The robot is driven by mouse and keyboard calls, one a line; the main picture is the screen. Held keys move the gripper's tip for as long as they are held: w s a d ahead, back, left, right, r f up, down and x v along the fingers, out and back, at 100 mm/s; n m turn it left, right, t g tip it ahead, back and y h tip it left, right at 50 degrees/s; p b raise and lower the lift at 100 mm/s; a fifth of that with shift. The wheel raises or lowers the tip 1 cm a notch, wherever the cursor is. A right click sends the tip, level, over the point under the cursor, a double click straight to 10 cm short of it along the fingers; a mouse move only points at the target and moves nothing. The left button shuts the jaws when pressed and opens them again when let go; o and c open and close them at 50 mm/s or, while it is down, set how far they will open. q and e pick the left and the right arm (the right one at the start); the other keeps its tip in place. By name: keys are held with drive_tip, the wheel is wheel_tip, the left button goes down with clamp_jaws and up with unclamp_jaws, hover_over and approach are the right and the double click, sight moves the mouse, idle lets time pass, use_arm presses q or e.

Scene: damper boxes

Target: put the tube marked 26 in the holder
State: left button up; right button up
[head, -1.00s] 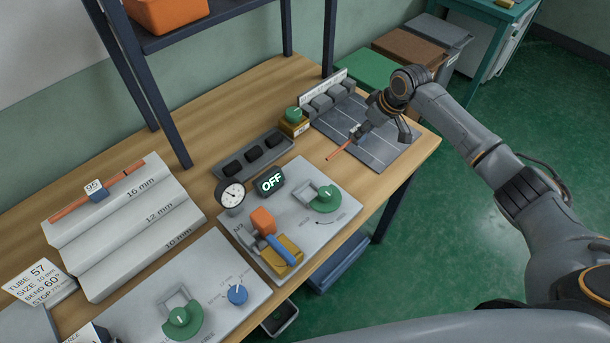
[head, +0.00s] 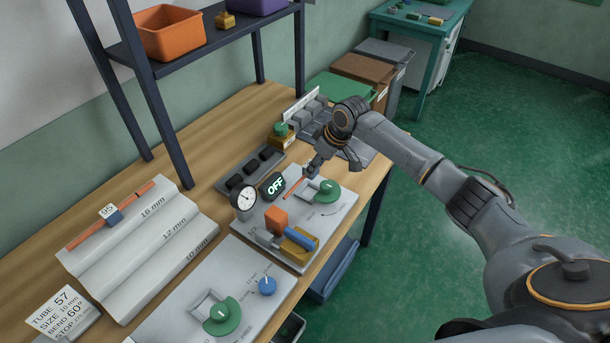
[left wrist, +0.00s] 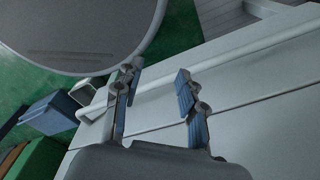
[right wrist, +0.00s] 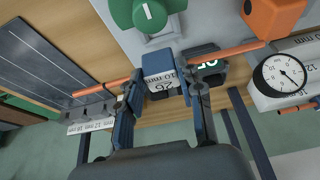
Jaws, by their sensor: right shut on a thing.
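My right gripper (head: 314,168) is shut on an orange tube (head: 295,187) and holds it above the bench, by the back of the plate with the OFF display. In the right wrist view the tube (right wrist: 235,52) crosses the fingers, and its white and blue tag (right wrist: 162,80) appears to read 26 and 10 mm. Another orange tube (head: 82,237), tagged 95, lies on the top step of a pale stepped rack (head: 150,262) marked 16, 12 and 10 mm. I cannot tell for certain which fixture is the holder. My left gripper (left wrist: 157,82) is open and empty.
Near the held tube are a round gauge (head: 244,197), an OFF display (head: 275,185), a green knob (head: 327,191) and an orange block (head: 276,219). A second plate (head: 180,322) with green and blue knobs is in front. A card (head: 57,311) reads TUBE 57.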

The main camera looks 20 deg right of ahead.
sight(314, 178)
drive_tip(key=shift+s+a, duration=0.25)
drive_tip(key=shift+a, duration=0.1)
drive_tip(key=shift+d+f+b, duration=0.1)
drive_tip(key=shift+f+b, duration=0.65)
wheel_tip(314, 178, down, 3)
drive_tip(key=b, duration=0.3)
drive_tip(key=shift+w+f+b, duration=0.1)
drive_tip(key=shift+f+b, duration=0.25)
drive_tip(key=shift+b, duration=0.15)
drive_tip(key=shift+r, duration=0.1)
drive_tip(key=shift+p, duration=0.55)
drive_tip(key=shift+f, duration=0.35)
